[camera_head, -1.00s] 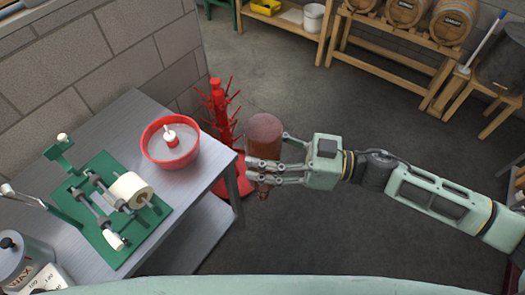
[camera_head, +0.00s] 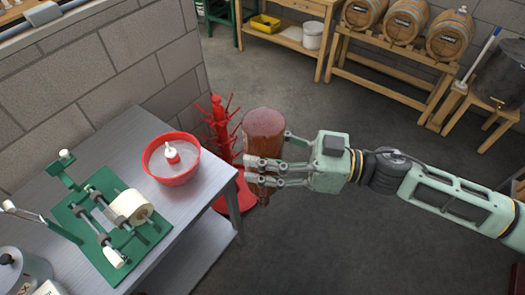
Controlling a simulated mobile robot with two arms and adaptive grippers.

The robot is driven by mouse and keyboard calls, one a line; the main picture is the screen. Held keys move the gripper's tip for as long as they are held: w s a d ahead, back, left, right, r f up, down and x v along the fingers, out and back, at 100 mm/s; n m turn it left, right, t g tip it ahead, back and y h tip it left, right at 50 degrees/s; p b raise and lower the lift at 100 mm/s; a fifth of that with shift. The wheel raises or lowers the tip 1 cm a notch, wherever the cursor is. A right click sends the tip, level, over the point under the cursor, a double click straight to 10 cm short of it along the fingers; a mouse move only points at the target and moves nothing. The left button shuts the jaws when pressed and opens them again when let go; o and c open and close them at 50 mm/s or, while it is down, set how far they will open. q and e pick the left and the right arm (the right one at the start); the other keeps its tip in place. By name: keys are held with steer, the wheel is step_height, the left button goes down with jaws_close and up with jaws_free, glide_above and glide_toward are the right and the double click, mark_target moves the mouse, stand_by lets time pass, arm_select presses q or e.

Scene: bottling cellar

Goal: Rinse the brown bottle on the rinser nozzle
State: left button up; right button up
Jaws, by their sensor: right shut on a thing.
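The brown bottle (camera_head: 263,132) is in my right gripper (camera_head: 268,172), upside down with its base up and its neck pointing down. The fingers are closed around its lower visible part, and it hangs in the air right of the table. My left gripper is not in the view.
A green labelling device (camera_head: 108,222) with a white roll stands on the grey table (camera_head: 187,228) left of the bowl. A red bottle tree (camera_head: 221,135) stands behind the bottle. Barrels (camera_head: 404,20) rest on a wooden rack at the back. The floor between is clear.

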steer(key=w+a+b, duration=0.6)
steer(key=w+a, duration=0.5)
steer(key=a, duration=0.5)
steer(key=w+a+b, duration=0.6)
steer(key=w+a, duration=0.5)
steer(key=a, duration=0.4)
steer(key=shift+w+a, duration=0.35)
steer(key=shift+w, duration=0.05)
stand_by(0.6)
stand_by(0.4)
steer(key=shift+f+b, duration=1)
steer(key=shift+f, duration=0.4)
steer(key=shift+f, duration=0.15)
steer(key=shift+f+b, duration=1.25)
steer(key=shift+f, duration=0.6)
steer(key=shift+f, duration=0.2)
